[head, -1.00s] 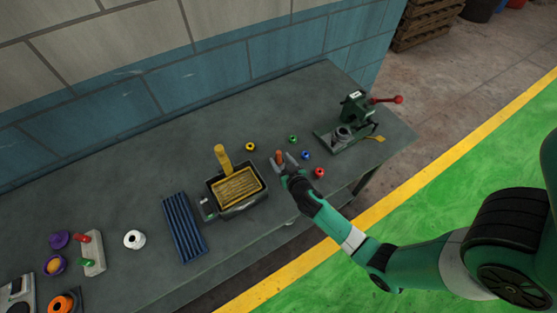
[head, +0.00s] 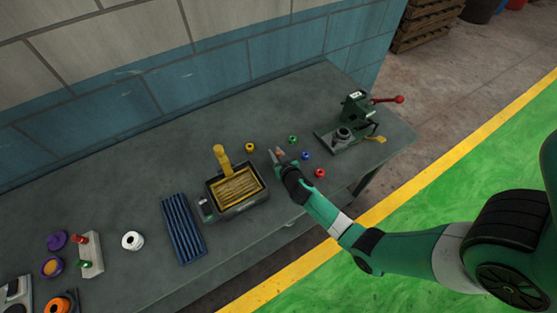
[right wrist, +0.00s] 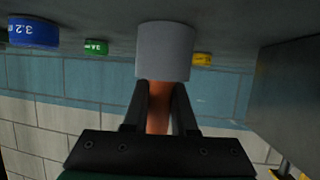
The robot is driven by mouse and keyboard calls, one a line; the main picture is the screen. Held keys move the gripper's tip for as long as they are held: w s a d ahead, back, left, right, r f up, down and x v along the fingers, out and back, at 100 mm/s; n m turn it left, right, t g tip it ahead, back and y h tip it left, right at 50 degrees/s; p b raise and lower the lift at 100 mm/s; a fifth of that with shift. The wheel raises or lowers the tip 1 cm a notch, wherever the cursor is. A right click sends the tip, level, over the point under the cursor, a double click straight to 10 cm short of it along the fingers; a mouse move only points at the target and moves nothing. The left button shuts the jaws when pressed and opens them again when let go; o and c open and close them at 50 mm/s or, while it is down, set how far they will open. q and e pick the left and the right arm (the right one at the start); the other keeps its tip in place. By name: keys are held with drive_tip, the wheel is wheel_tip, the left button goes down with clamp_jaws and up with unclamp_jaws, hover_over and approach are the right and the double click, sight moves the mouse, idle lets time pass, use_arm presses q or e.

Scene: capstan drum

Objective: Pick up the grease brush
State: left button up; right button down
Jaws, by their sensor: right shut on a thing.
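The grease brush shows as an orange-brown handle (right wrist: 158,108) between the two fingers of my right gripper (right wrist: 158,95) in the right wrist view. The fingers are shut on the handle. The handle's far end meets a grey cylinder (right wrist: 163,52) near the table; I cannot tell whether this is a holder or part of the brush. In the head view my right gripper (head: 279,156) is low over the table, and only a small orange bit of the brush (head: 280,152) shows. My left gripper is not in view.
A black tray (head: 254,199) with a yellow-handled tool (head: 222,158) stands to the left. Small yellow (head: 250,147), green (head: 293,139), blue (head: 305,156) and red (head: 320,173) pieces lie close around the gripper. A green device (head: 350,115) with a red lever stands at right.

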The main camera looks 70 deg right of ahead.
drive_tip(key=shift+r, duration=0.1)
idle(0.3)
drive_tip(key=shift+r, duration=0.3)
drive_tip(key=r+p, duration=0.2)
drive_tip(key=r, duration=0.2)
drive_tip(key=shift+s+a+p, duration=0.25)
drive_tip(key=shift+s+p, duration=0.1)
drive_tip(key=shift+p, duration=0.05)
drive_tip(key=r, duration=0.1)
drive_tip(key=s+a+r+p, duration=0.2)
drive_tip(key=shift+s+r, duration=0.25)
drive_tip(key=shift+r, duration=0.1)
drive_tip(key=d+v, duration=0.1)
drive_tip(key=v, duration=1)
drive_tip(key=shift+s+p, duration=0.35)
drive_tip(key=shift+r, duration=0.1)
